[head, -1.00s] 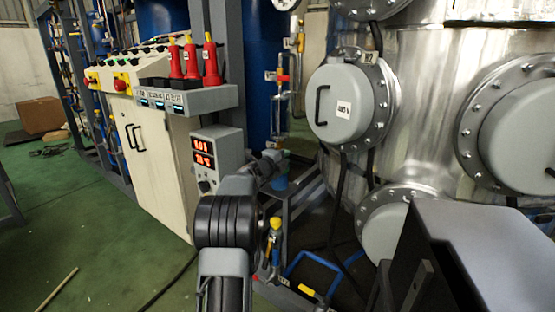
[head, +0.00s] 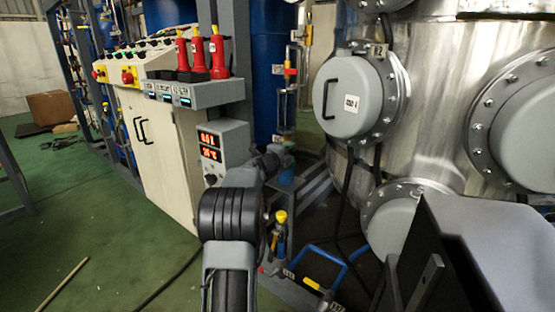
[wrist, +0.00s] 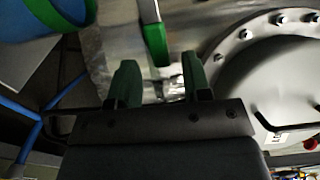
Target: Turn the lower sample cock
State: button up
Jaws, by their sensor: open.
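In the wrist view, a lever with a green grip (wrist: 157,46) hangs down from the top edge, and its lower end is just beyond the gap between my fingers. A small silver fitting (wrist: 174,84) shows between the fingers; I cannot tell whether it belongs to the same cock. My gripper (wrist: 160,82) is open, with two dark green fingers apart and nothing visibly held. In the head view, my gripper (head: 283,158) is small and partly hidden by my arm, left of the steel vessel. I cannot make out the sample cock itself in that view.
The steel vessel (head: 430,110) with round hatches (head: 352,100) fills the right. A control cabinet (head: 160,150) and display box (head: 220,150) stand left of my arm. Yellow-handled valves (head: 281,216) and blue pipes (head: 322,258) sit low beside it. Green floor is open at left.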

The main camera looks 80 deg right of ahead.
jog(key=p+v, duration=0.1)
jog(key=v, duration=1.1)
jog(key=shift+a, duration=0.4)
jog(key=shift+w, duration=0.15)
